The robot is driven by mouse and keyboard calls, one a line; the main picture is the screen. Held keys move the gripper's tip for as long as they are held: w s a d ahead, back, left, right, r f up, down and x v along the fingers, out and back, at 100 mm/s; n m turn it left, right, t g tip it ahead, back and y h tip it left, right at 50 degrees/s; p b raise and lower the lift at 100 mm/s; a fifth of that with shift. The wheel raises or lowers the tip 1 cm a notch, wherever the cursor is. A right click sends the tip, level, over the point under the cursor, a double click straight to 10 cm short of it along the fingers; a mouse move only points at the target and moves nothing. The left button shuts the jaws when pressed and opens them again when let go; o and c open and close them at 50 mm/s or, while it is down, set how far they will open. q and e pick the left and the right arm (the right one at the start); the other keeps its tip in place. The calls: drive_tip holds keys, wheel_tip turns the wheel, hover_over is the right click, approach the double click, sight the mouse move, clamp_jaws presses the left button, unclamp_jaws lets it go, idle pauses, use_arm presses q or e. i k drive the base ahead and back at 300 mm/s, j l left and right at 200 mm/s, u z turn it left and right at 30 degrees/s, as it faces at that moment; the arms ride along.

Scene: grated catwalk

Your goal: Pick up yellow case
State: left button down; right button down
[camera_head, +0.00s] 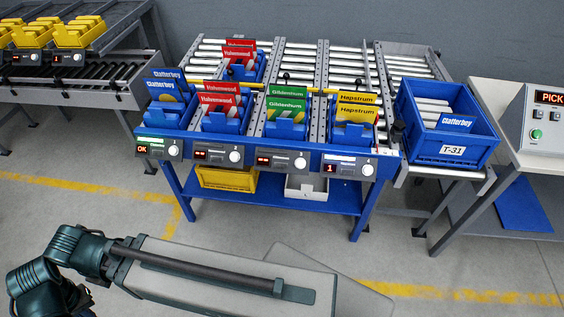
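Two yellow cases marked Hapstrum stand upright, one behind the other, in a blue bin (352,131) at the right end of the rack's front row. The front yellow case (356,114) partly covers the rear yellow case (357,98). The display below this bin shows 1. A blue tote (452,149) labelled T-31 stands right of the rack, with a blue Clatterboy case (456,122) in it. Part of my arm crosses the bottom left. Neither of my grippers is in view.
Red cases (218,101), green cases (286,108) and blue cases (166,88) fill neighbouring bins. A yellow bin (227,178) sits on the lower shelf. A control box (542,117) reading PICK stands on the right table. Floor before the rack is clear.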

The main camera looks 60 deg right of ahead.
sight(358, 114)
drive_tip(key=z, duration=2.7)
drive_tip(key=k+j, duration=0.25)
drive_tip(key=k+z, duration=0.05)
drive_tip(key=k, duration=0.05)
